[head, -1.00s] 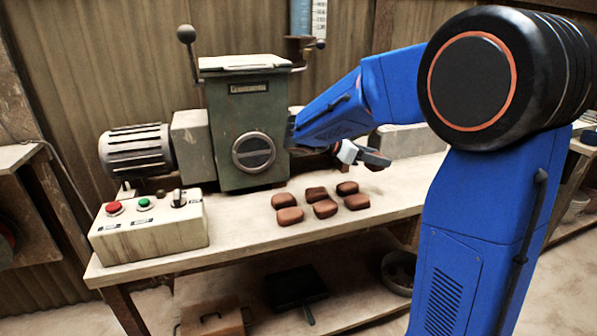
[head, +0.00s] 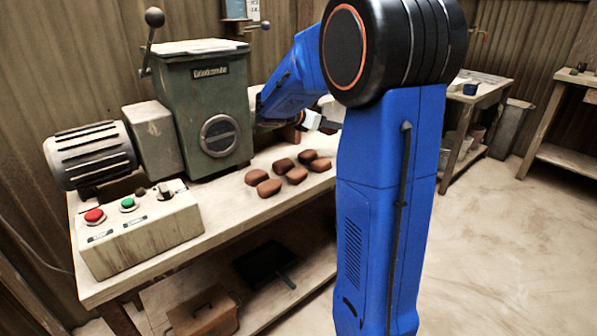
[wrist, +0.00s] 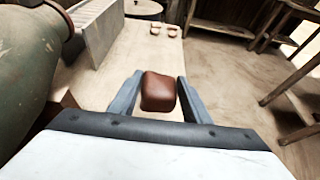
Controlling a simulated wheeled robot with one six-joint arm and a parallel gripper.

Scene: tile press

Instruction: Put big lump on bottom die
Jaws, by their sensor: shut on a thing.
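My gripper (wrist: 157,97) is shut on a reddish-brown clay lump (wrist: 158,92), which sits between the two grey fingers in the wrist view. In the head view my gripper (head: 322,122) is partly hidden behind my arm, above the bench to the right of the green press (head: 205,110). Several similar brown lumps (head: 297,175) lie on the bench in front of the press. I cannot make out the bottom die in either view.
The wooden bench (head: 225,215) carries a control box (head: 140,228) with red and green buttons, and a motor (head: 92,155) beside the press. The wrist view shows a pale ribbed block (wrist: 102,30) on the bench. Open floor (head: 500,220) lies to the right.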

